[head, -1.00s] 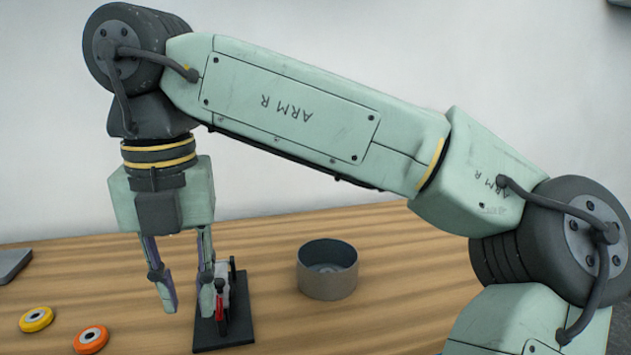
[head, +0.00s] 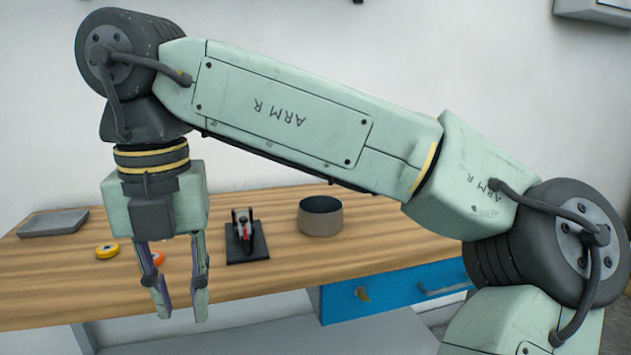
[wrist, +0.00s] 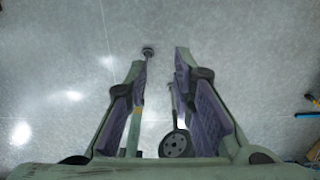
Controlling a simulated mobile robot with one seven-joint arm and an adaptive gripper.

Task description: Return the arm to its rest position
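My gripper (head: 181,304) hangs pointing down in front of the table's front edge in the head view, at the end of my raised green arm. Its two fingers are apart with nothing between them. In the wrist view the open fingers (wrist: 162,65) show purple pads, with grey floor beyond. The wooden table (head: 350,250) stands behind my gripper. My gripper's fingers partly cover an orange roll (head: 158,258) on it.
On the table are a yellow roll (head: 107,251), a black stand with a red part (head: 246,240), a grey round bowl (head: 320,216) and a grey tray (head: 53,223) at the far left. A blue drawer (head: 395,291) is under the table's right side.

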